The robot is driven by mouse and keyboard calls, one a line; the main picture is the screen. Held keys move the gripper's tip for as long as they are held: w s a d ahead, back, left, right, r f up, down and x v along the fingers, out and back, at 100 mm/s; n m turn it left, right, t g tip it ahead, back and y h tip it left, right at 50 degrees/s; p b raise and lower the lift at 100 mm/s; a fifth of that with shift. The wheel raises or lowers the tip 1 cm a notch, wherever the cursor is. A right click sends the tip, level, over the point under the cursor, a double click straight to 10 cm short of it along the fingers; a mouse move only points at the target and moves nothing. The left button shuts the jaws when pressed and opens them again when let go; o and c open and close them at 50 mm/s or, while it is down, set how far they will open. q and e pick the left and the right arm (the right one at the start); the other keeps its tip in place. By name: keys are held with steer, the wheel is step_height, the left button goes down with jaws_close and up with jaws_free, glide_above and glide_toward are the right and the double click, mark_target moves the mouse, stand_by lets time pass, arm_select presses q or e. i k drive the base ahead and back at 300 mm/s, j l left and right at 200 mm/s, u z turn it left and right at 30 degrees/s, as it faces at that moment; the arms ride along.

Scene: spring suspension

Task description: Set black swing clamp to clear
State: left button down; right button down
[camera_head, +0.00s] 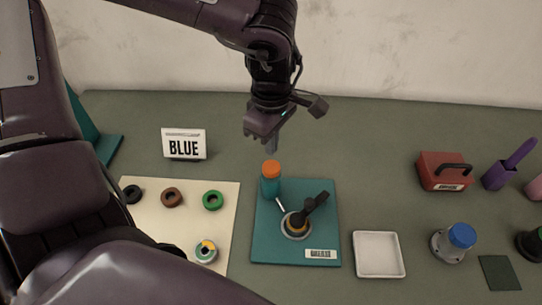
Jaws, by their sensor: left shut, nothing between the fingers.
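The black swing clamp (311,205) is a black arm on the teal base plate (325,235). It lies tilted toward the upper right, over a round metal seat (296,232) with a yellowish part at its middle, and covers part of it. A teal post with an orange cap (271,169) stands at the plate's back left. My left gripper (271,149) is shut and empty, pointing down just above and behind the orange cap. It appears apart from the clamp. My right gripper is not in view.
A cream mat (150,222) with several coloured rings lies left, behind it a "BLUE" sign (184,144). An empty white tray (378,255), a blue-capped piece (461,237) and a red box (443,171) stand right. The table behind the tray is clear.

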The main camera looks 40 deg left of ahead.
mark_target(297, 219)
steer(key=k+l, duration=0.2)
steer(key=l, duration=0.2)
steer(key=k+l, duration=0.2)
steer(key=l, duration=0.2)
steer(key=k+l, duration=0.2)
steer(key=l, duration=0.2)
steer(key=k+l, duration=0.15)
steer(key=l, duration=0.25)
steer(key=k+l, duration=0.2)
steer(key=l, duration=0.25)
steer(key=k+l, duration=0.2)
steer(key=l, duration=0.2)
